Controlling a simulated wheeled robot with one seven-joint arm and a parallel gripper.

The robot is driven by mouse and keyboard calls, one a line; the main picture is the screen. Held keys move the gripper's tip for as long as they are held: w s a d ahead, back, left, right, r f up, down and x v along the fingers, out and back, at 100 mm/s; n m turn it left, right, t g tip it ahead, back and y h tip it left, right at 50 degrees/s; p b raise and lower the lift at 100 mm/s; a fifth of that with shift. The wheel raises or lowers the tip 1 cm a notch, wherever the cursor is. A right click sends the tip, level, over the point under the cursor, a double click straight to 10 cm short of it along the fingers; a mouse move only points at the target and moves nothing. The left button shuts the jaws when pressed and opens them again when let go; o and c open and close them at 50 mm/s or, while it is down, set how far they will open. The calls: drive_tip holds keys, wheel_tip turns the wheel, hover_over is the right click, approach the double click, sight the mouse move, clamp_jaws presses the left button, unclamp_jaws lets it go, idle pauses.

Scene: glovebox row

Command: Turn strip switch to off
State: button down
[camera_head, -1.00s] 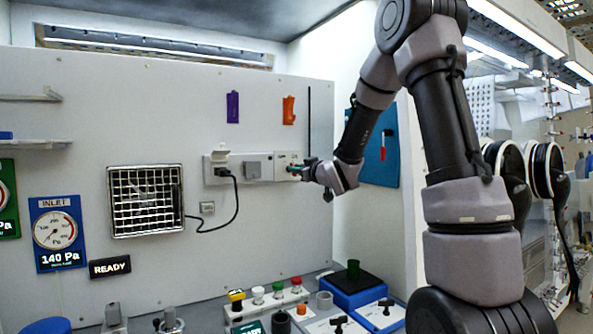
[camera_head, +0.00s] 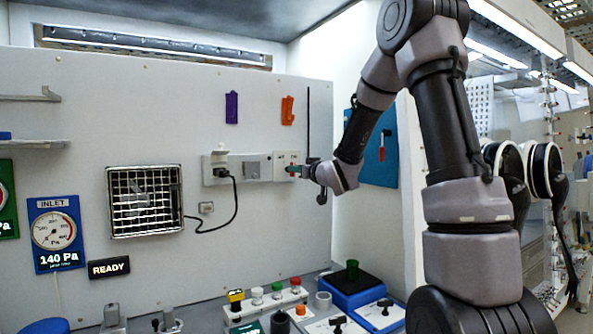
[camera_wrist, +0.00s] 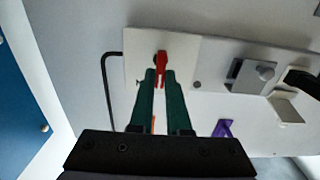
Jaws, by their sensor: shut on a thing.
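The strip (camera_head: 235,160) is a pale bar on the back wall. Its right-hand end plate (camera_wrist: 185,48) carries a small red switch (camera_wrist: 162,65), shown as a narrow lever in the wrist view. My gripper (camera_wrist: 158,76) has green fingers shut on the red switch, one on each side, with the lever's tip showing between them. In the head view, my gripper (camera_head: 295,170) reaches the strip's right end from the right and hides most of the switch.
A black plug (camera_head: 223,172) and cable sit in the strip's left part. A grey square part with a knob (camera_wrist: 253,75) is beside the switch plate. Purple (camera_head: 231,107) and orange (camera_head: 287,110) holders hang above. Several small items stand on the bench below.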

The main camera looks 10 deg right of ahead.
drive_tip(key=c, duration=0.9)
unclamp_jaws()
drive_tip(key=v, duration=1)
drive_tip(key=shift+s+d, duration=0.15)
drive_tip(key=shift+s, duration=0.25)
drive_tip(key=shift+d+r, duration=0.1)
